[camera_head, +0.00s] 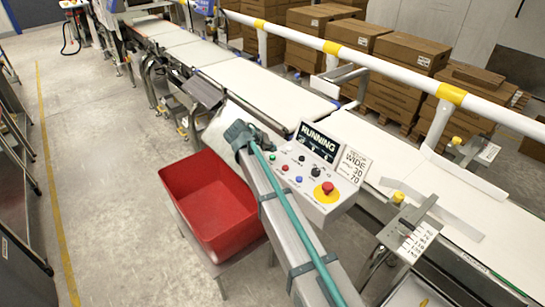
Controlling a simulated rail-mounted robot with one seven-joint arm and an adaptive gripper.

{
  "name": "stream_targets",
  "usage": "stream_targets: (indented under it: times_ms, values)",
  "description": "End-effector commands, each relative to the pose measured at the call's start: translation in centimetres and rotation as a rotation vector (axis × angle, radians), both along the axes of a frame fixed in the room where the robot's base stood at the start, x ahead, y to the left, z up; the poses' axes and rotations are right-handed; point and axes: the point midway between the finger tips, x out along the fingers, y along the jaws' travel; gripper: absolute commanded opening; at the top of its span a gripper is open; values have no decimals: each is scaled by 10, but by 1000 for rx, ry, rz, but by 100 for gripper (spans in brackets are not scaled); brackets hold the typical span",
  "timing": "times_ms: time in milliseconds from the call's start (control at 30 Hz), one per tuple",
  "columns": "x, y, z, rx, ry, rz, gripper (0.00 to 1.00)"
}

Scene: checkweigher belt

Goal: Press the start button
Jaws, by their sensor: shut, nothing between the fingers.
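The control panel (308,190) is a light slanted box beside the conveyor, with a dark display (318,143) reading "RUNNING". A small green button (272,157) sits at its upper left. Red, blue and black controls and a red mushroom button (327,188) on a yellow disc are also on it. No label naming the start button is legible. My gripper (246,136) is dark and shut, just left of the panel's upper left corner, near the green button. Its fingertips are small and unclear, so I cannot tell whether they touch anything. My arm covers the panel's lower left edge.
A red bin (211,203) stands left of my arm. The white conveyor belt (258,87) runs behind the panel, with a white and yellow rail (385,66) above it. Cardboard boxes (410,52) are stacked behind.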

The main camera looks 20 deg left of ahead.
Motion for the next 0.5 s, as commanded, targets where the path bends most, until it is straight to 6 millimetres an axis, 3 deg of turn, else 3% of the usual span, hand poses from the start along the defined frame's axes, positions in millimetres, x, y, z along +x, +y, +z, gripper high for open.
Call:
stream_targets:
  times_ms: [500]
  values:
    - [0,0,43,0,0,0,0]
